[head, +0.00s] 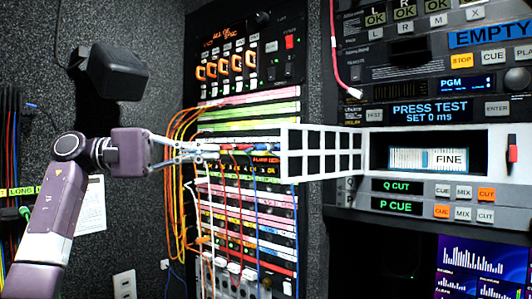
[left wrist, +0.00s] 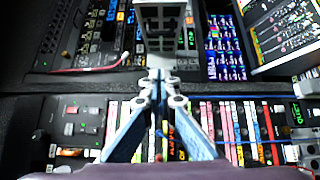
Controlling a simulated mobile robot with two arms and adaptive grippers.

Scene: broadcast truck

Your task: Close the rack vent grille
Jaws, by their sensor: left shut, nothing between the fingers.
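The rack vent grille (head: 320,152) is a white lattice panel with square openings. In the head view it stands out at an angle in front of the rack, beside the white unit with the "FINE" display. In the left wrist view the grille (left wrist: 162,25) is at the top middle, just beyond the fingertips. My left gripper (head: 203,151) comes in from the left, shut and empty, pointing at the grille. In the head view its tips are left of the grille's near edge, with a gap between. In the left wrist view the tips (left wrist: 158,80) meet. My right gripper is not in view.
A patch panel (head: 245,190) with coloured strips and hanging cables lies behind and below the gripper. An orange-lit unit (head: 230,65) is above. Equipment with screens (head: 430,112) fills the right. A dark padded wall (head: 110,20) is at the left.

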